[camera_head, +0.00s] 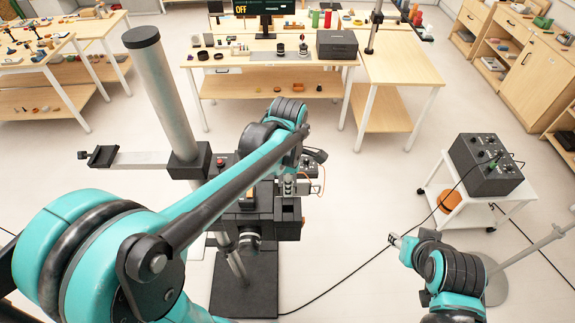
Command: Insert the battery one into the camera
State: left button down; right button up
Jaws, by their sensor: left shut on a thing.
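The camera (257,223) is a black boxy body on a stand in the middle of the view, with a round lens part low on its front. My left arm reaches over from the left, and its gripper (290,187) is just above the camera's right part. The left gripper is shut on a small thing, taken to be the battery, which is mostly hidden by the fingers. I cannot tell whether it touches the camera. My right gripper (396,240) is low at the right, away from the camera, and its jaw opening is too small to tell.
A grey pole (165,90) with a side arm stands left of the camera. A black control box (486,163) sits on a white cart at right, its cable crossing the floor. Wooden tables (270,72) with props stand behind.

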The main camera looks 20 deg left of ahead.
pick_arm(q)
jog(key=shift+r, duration=0.1)
jog(key=b, duration=0.5)
send_over(288, 205)
jog(key=s, duration=0.1)
jog(key=shift+s+d+f, duration=0.1)
jog(key=shift+f, duration=1.6)
jog(key=shift+s+d+f, duration=0.1)
jog(key=shift+f, duration=1.6)
jog(key=shift+r, duration=0.15)
jog(key=shift+f, duration=0.2)
jog(key=shift+f+b, duration=1.75)
jog(key=shift+f, duration=0.05)
dwell(1.6)
